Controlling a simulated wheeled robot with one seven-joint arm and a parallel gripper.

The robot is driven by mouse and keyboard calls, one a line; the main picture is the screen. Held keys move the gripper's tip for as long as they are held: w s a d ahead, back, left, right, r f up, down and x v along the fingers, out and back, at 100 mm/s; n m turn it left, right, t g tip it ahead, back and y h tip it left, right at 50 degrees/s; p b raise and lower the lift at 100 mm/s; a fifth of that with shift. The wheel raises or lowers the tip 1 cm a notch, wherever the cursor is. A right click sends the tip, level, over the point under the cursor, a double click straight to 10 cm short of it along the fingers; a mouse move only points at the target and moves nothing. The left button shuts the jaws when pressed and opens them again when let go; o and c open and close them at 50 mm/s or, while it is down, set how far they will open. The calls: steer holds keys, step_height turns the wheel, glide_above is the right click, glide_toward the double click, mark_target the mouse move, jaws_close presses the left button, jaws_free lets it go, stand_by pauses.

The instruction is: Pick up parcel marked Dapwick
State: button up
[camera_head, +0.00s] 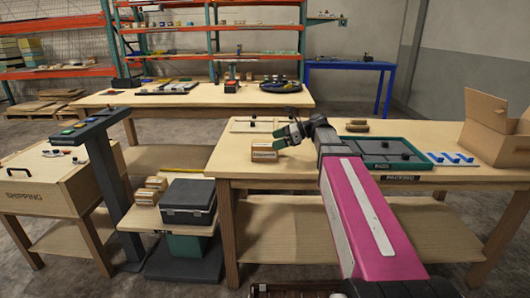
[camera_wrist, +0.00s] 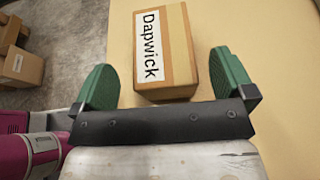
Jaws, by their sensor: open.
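The parcel marked Dapwick (camera_wrist: 178,48) is a small brown cardboard box with a white label. In the wrist view it lies on the pale wooden packing table, between the two green fingers of my gripper (camera_wrist: 170,80). Gaps show between the fingers and the parcel's sides, so the fingers look apart from it. In the head view the parcel (camera_head: 264,152) sits near the table's left front edge, with my gripper (camera_head: 284,138) just right of it. The label cannot be read in the head view.
The packing table (camera_head: 300,170) also holds a dark green tray (camera_head: 365,148), blue strips (camera_head: 450,158) and an open carton (camera_head: 490,125). Left of it, a low stand bears more small boxes (camera_head: 150,190) and a black case (camera_head: 188,198). A shipping bin (camera_head: 35,200) stands far left.

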mark_target(264, 143)
steer(key=x, duration=0.4)
steer(key=shift+r, duration=0.1)
steer(key=c, duration=1.2)
steer(key=shift+w+r, duration=0.1)
steer(key=shift+r, duration=0.05)
